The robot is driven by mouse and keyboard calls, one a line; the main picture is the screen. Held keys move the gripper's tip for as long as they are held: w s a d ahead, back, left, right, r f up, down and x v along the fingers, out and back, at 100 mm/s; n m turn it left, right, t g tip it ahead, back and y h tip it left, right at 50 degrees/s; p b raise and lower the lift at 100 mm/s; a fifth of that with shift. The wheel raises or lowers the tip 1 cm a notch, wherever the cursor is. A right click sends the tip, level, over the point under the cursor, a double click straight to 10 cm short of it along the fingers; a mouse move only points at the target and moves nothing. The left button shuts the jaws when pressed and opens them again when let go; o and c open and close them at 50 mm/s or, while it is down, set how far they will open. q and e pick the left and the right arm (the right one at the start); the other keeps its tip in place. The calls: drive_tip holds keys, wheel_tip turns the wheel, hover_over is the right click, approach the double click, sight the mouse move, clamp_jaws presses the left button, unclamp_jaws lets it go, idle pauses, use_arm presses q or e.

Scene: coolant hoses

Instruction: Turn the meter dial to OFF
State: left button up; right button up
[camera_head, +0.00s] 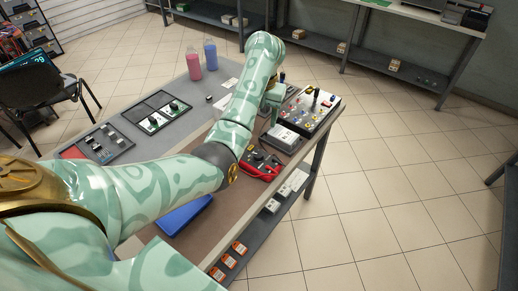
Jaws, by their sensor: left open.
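My left arm reaches across the workbench, and my left gripper (271,104) points down beside the panel of coloured parts. It is open, and the wrist hides part of it. A dark device with small knobs and a red lead (262,163) lies near the bench's right edge, partly behind my forearm. It looks like the meter. Its dial is too small to read, so I cannot tell its setting. The gripper is beyond this device and apart from it. My right gripper is out of view.
A grey box with a white label (283,137) stands between the device and the coloured panel (312,105). Red (193,64) and blue (210,55) bottles, a black tray (160,111) and a blue tray (183,216) are on the bench. Open floor lies right.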

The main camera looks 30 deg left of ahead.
sight(259, 154)
use_arm(q)
drive_tip(key=f+b, duration=0.3)
drive_tip(key=f, duration=0.2)
drive_tip(key=f+b, duration=0.2)
drive_tip(key=f, duration=0.3)
drive_tip(key=f+b, duration=0.3)
drive_tip(key=f, duration=0.2)
drive_tip(key=shift+s+a+f+b, duration=0.15)
drive_tip(key=shift+a+f+b, duration=0.2)
drive_tip(key=shift+a+f, duration=0.05)
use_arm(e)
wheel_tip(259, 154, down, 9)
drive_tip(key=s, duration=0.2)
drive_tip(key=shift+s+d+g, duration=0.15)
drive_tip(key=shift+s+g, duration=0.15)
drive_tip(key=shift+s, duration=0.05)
use_arm(q)
drive_tip(key=c, duration=1)
